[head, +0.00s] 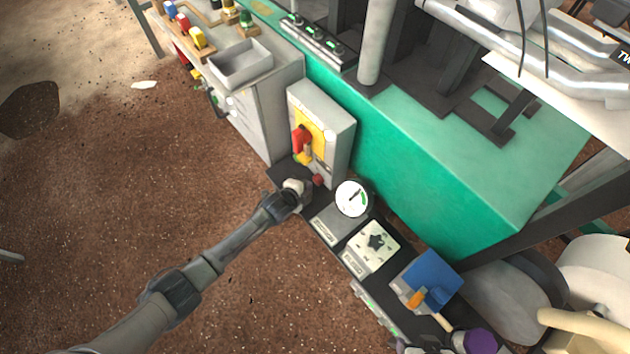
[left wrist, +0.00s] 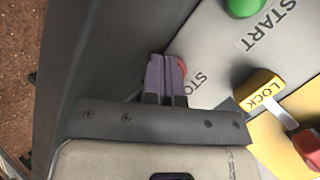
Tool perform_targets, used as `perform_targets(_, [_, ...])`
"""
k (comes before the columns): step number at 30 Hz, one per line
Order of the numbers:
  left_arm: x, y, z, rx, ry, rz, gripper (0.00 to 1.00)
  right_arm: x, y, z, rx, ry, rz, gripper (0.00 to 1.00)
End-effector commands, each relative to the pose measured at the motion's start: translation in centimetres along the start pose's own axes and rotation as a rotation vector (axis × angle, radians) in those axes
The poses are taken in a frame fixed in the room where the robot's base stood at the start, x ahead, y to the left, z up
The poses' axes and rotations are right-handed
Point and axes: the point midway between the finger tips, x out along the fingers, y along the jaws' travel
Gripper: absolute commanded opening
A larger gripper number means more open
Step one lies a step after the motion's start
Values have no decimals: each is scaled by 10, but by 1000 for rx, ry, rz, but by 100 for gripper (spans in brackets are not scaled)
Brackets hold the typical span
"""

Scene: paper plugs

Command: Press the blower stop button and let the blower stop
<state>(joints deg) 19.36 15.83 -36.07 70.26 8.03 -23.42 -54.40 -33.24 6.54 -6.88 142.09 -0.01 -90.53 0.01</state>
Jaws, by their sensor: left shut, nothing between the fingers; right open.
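The red stop button (left wrist: 181,68) shows beside a partly covered "STO..." label in the left wrist view. My left gripper (left wrist: 168,78) is shut and empty, its purple fingertips right at the button and hiding most of it. I cannot tell whether they press it. The green START button (left wrist: 243,6) is at the top of the panel. In the head view my left gripper (head: 300,187) is at the foot of the grey control box (head: 328,112), beside a red spot (head: 318,180).
The box carries a red switch handle (head: 300,138) on a yellow plate (head: 318,124); a yellow LOCK tab (left wrist: 258,86) is near my fingers. A round gauge (head: 352,198) stands close by. A green machine body (head: 420,165) is behind. The brown floor at left is open.

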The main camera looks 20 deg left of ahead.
Motion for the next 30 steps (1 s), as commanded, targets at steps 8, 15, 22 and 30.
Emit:
perform_targets(8, [0,0,0,0,0,0,0,0,0,0,-1,0,0,68])
perform_targets(15, [2,-1,-1,0,0,0,0,1,2,1,-7,-1,6,68])
perform_targets(22, [4,-2,-2,0,0,0,0,2,3,1,-10,-2,8,68])
perform_targets(30, [7,-3,-4,0,0,0,0,2,2,1,-8,-1,6,68])
